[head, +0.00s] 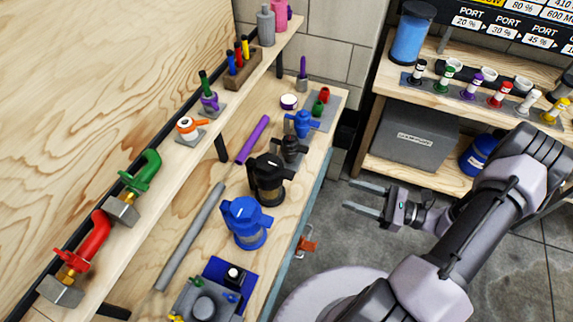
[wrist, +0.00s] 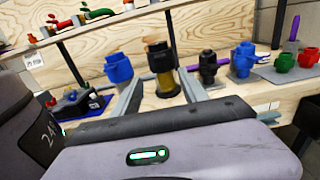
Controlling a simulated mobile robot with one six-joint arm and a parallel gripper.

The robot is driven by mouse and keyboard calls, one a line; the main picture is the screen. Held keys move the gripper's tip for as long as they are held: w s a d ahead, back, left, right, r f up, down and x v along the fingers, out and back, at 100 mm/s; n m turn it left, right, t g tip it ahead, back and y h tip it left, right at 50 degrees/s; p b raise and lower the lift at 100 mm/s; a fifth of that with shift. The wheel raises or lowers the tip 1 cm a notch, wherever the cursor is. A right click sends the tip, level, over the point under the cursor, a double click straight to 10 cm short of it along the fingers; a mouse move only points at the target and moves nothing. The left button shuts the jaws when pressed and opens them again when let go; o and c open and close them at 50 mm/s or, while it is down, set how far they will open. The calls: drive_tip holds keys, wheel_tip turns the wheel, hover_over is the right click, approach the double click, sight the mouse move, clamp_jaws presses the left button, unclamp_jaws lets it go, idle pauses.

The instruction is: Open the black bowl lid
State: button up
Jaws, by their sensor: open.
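The black bowl (head: 268,182) stands upright on the wooden bench with its black lid on top, between a blue bowl and a smaller black fitting. In the wrist view the black-lidded bowl (wrist: 162,75) appears straight ahead between my fingers, its lower part clear and yellowish. My gripper (head: 363,199) is open and empty, out over the floor to the right of the bench edge. Its fingertips point toward the bench and are well apart from the bowl. In the wrist view my gripper (wrist: 160,94) frames the bowl from both sides.
The blue bowl (head: 245,222) stands close in front of the black one. A small black fitting (head: 291,147) and a blue fitting (head: 302,123) stand behind it. A purple tube (head: 252,139) and grey tube (head: 190,236) lie near the wall. Open floor separates my gripper from the bench.

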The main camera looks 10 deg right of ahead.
drive_tip(key=b, duration=0.2)
approach(275, 174)
drive_tip(key=w+a, duration=0.1)
drive_tip(key=w, duration=0.1)
drive_tip(key=w+a, duration=0.1)
drive_tip(key=w, duration=0.1)
drive_tip(key=shift+a+f, duration=0.3)
drive_tip(key=shift+a, duration=0.05)
clamp_jaws()
idle(0.8)
